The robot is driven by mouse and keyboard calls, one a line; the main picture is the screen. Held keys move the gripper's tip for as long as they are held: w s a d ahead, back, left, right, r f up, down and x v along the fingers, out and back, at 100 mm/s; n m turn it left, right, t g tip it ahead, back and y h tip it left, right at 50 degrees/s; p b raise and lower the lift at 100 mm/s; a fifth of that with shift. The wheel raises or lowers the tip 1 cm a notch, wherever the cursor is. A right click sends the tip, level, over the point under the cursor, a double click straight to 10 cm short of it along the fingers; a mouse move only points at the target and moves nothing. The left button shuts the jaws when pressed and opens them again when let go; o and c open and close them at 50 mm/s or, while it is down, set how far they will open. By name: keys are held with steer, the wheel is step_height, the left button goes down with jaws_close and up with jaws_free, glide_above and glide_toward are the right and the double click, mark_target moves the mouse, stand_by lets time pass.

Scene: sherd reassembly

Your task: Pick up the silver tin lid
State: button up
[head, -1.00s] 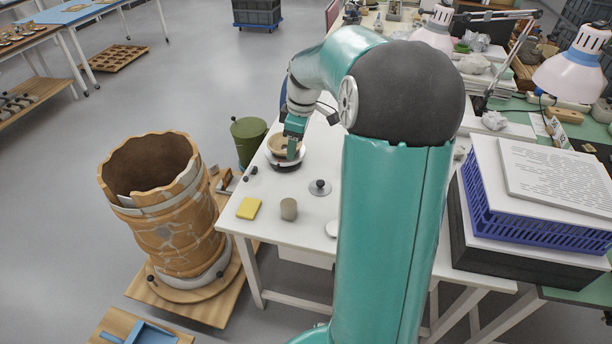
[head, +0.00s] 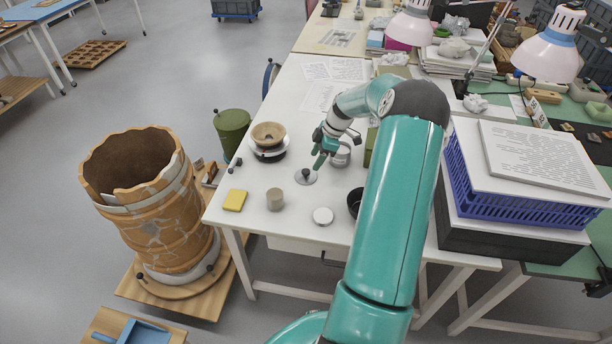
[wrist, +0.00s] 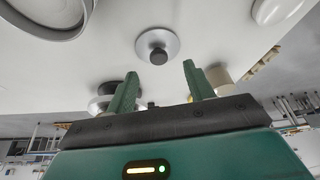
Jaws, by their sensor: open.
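The silver tin lid (head: 306,179) is a flat round disc with a dark knob, lying on the white table. In the wrist view the lid (wrist: 147,40) is ahead of the fingertips, knob toward me. My gripper (head: 319,163) is open and empty, just above and beside the lid at its upper right in the head view. In the wrist view the two green fingers of my gripper (wrist: 160,72) are spread apart, with the knob roughly lined up between them. I see no contact with the lid.
A round metal container (head: 341,157) stands close behind my gripper. A grey-beige cup (head: 275,199), a white disc (head: 323,216), a yellow block (head: 235,200) and a dark bowl (head: 354,203) surround the lid. A brown bowl (head: 268,134) sits at the table's left.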

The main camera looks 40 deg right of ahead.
mark_target(306, 171)
steer(key=x, duration=0.6)
steer(key=shift+w+a, duration=0.2)
steer(key=shift+w, duration=0.2)
steer(key=c, duration=1.1)
